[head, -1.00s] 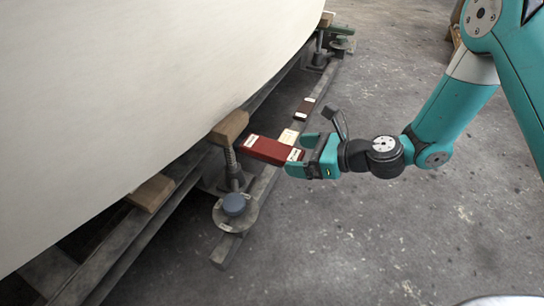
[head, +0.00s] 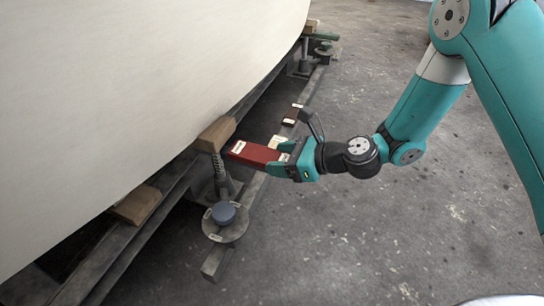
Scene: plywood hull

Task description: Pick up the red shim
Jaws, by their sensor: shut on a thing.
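The red shim (head: 254,152) is a flat, dark red bar with white labels near its ends. It lies by the beam below the white hull, just right of a wooden block on a screw jack. My gripper (head: 280,158) comes from the right and is shut on the shim's right end, one finger on the far side and one on the near side. The shim's left part sticks out free towards the block. I cannot tell whether the shim still touches what is under it.
The white hull (head: 120,90) fills the left. The wooden block (head: 215,134) and the jack with a blue-grey cap (head: 223,212) stand close to the shim. A pale labelled piece (head: 277,142) and a dark brown shim (head: 293,115) lie behind. The floor at right is clear.

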